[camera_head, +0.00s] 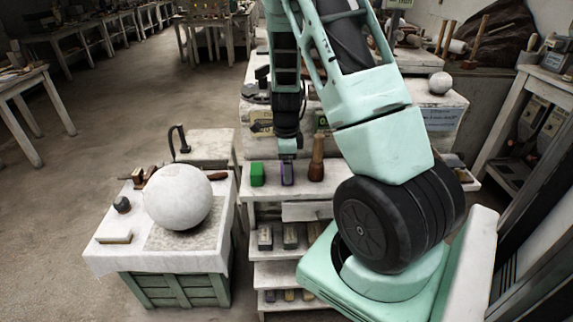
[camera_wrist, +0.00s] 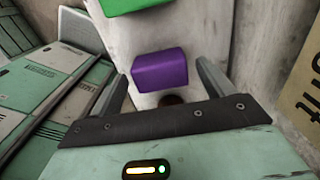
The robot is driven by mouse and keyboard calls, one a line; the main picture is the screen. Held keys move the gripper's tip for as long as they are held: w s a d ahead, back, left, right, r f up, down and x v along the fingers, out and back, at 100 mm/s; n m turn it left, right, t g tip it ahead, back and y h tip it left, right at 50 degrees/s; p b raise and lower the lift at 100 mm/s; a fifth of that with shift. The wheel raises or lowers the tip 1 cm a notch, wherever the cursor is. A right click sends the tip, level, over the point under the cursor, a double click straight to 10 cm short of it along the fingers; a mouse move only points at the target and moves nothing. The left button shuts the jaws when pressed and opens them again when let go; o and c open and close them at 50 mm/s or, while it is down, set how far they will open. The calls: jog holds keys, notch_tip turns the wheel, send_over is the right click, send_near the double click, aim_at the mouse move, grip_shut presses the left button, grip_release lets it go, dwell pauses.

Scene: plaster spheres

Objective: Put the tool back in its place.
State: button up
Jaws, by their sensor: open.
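A purple block (camera_head: 287,175) sits on the white top shelf (camera_head: 328,186) of a rack, between a green block (camera_head: 257,174) and a wooden mallet-like tool (camera_head: 317,160). My gripper (camera_head: 288,153) is directly above the purple block, pointing down. In the wrist view my gripper (camera_wrist: 162,74) is open, and the purple block (camera_wrist: 160,70) appears between its fingers; I cannot tell whether they reach down beside it. The green block (camera_wrist: 128,4) is at the top edge. A dark brown round end (camera_wrist: 172,100), probably the mallet's, is partly hidden by my gripper. Which tool is meant is unclear.
Lower shelves hold several grey blocks (camera_head: 290,236) and small coloured ones. At left, a cloth-covered crate table (camera_head: 160,259) carries a large plaster sphere (camera_head: 178,196), a pale block (camera_head: 114,237) and hand tools. A smaller sphere (camera_head: 440,83) sits at back right. Open floor lies left.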

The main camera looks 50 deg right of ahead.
notch_tip(320, 180, up, 12)
jog(key=a+r+n+y, duration=0.1)
jog(key=a+r+n, duration=0.1)
jog(key=a+n, duration=1.75)
jog(key=s+a+r+n, duration=0.1)
jog(key=s+a+n, duration=1.5)
jog(key=a, duration=0.5)
jog(key=shift+s+r+b, duration=0.35)
jog(key=shift+s+b, duration=0.1)
jog(key=shift+s, duration=0.15)
jog(key=shift+c, duration=0.2)
